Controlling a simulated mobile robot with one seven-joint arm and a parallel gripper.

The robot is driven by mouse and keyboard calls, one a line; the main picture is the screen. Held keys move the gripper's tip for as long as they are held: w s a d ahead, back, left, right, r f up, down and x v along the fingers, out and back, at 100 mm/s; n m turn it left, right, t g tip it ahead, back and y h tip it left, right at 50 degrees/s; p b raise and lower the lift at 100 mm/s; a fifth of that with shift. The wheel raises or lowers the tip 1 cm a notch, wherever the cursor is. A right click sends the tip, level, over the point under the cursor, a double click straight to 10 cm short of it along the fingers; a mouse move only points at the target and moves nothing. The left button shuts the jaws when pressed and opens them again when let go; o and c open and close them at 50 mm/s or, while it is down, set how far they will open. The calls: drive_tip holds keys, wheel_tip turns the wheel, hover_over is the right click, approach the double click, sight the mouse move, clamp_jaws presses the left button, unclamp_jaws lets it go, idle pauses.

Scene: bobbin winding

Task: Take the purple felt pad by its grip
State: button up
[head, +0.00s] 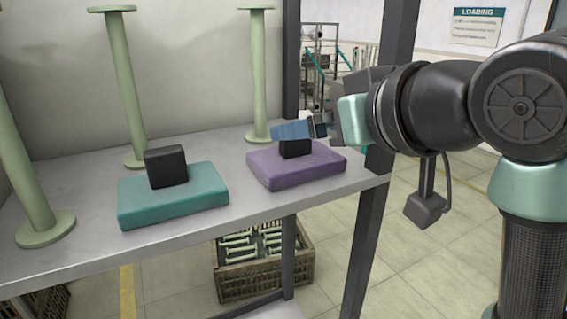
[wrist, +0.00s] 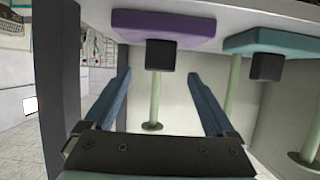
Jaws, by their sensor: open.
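The purple felt pad (head: 300,172) lies flat on the grey shelf, with a black block grip (head: 296,150) standing on top. My gripper (head: 286,131) is open, and its blue fingers are at the upper part of this grip in the head view, covering some of it. In the wrist view, which is turned over, the purple pad (wrist: 163,28) is at the top and its grip (wrist: 160,55) points down. There the grip lies in line with the gap between the open fingers (wrist: 159,76), around the level of their tips. I cannot tell whether either finger touches it.
A teal pad (head: 172,197) with its own black grip (head: 166,166) lies left of the purple one. Several pale green spools (head: 124,85) stand on the shelf (head: 80,262). A dark post (head: 370,210) rises at the shelf's right. A crate (head: 262,268) of spools sits below.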

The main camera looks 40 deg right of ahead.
sight(296, 147)
drive_tip(key=b+x, duration=0.1)
drive_tip(key=x, duration=0.4)
drive_tip(key=shift+w+d+f, duration=0.1)
drive_tip(key=shift+w, duration=0.05)
drive_tip(key=shift+c, duration=0.9)
clamp_jaws()
